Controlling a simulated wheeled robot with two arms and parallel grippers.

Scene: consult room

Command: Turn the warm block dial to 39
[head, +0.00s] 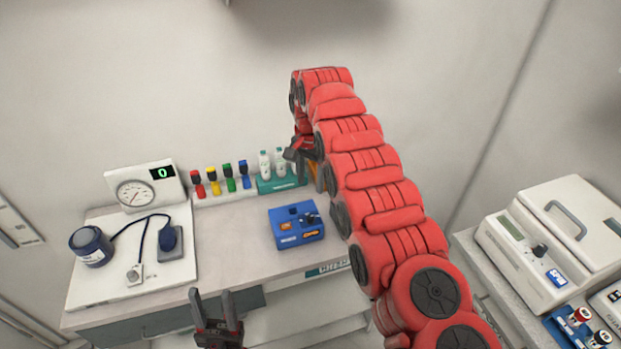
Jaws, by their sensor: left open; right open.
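The blue box (290,228), which looks like the warm block, sits on the bench top. A dark dial (311,218) is on its upper right side, with a small orange panel below it. The dial's setting is too small to read. My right gripper (296,155) is open at the end of the red arm, above and behind the box near the white bottles, apart from the dial. The red arm partly hides it. My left gripper (211,293) is open and empty, pointing up in front of the bench's front edge.
A teal rack (280,185) with white bottles stands behind the box, beside several coloured vials (228,180). A gauge unit (147,187) reading 0 and a cuff (91,246) are at left. A white machine (550,235) stands right. Bench left of the box is clear.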

